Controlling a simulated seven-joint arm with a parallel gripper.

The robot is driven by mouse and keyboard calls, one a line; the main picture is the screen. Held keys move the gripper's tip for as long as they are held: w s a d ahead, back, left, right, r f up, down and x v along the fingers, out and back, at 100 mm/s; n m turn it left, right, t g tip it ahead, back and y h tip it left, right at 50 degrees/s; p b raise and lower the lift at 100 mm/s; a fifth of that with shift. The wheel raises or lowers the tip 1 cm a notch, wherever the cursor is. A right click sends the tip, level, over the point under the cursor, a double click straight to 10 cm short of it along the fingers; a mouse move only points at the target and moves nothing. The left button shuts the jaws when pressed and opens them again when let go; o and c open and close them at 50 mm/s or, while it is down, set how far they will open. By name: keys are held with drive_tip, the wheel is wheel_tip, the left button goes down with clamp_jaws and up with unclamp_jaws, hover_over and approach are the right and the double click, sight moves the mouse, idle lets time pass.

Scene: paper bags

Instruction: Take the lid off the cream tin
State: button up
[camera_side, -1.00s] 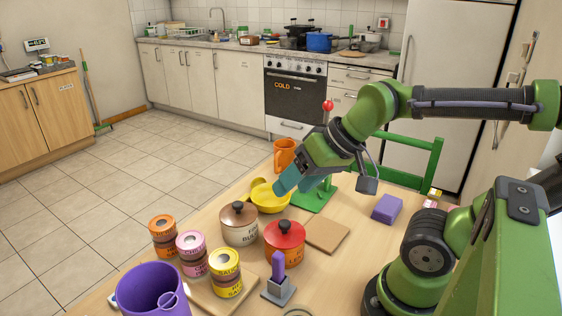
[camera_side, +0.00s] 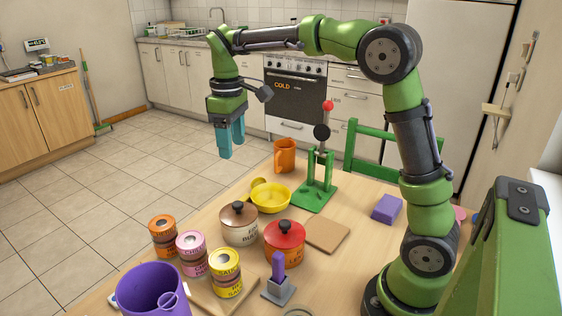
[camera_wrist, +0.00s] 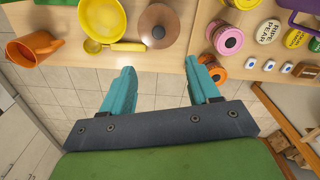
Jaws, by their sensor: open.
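The cream tin (camera_side: 239,237) stands upright on the table, with partly readable dark lettering on its side. Its brown lid (camera_side: 238,214) with a dark knob sits on top. In the wrist view the brown lid (camera_wrist: 158,24) shows from above near the top edge and hides most of the tin. My gripper (camera_side: 230,148) is raised high, pointing down, open and empty, well above and apart from the tin. In the wrist view the spread fingers (camera_wrist: 160,68) have floor tiles and the table edge between them, with the lid beyond their tips.
A yellow pan (camera_side: 270,199) and an orange pot with a red lid (camera_side: 284,246) stand close to the tin. Several small round tins, including a pink one (camera_side: 192,258), and a purple bucket (camera_side: 153,290) are in front. A green lever stand (camera_side: 318,188) and orange mug (camera_side: 285,155) are behind. A flat wooden board (camera_side: 327,236) lies right.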

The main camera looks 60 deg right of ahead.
hover_over(238, 203)
drive_tip(key=f, duration=1.1)
drive_tip(key=shift+s+a+f, duration=0.15)
drive_tip(key=shift+a, duration=0.05)
drive_tip(key=shift+d+f, duration=0.15)
drive_tip(key=shift+f, duration=2.55)
drive_tip(key=shift+c, duration=0.4)
drive_tip(key=c, duration=1)
clamp_jaws()
drive_tip(key=shift+r, duration=0.1)
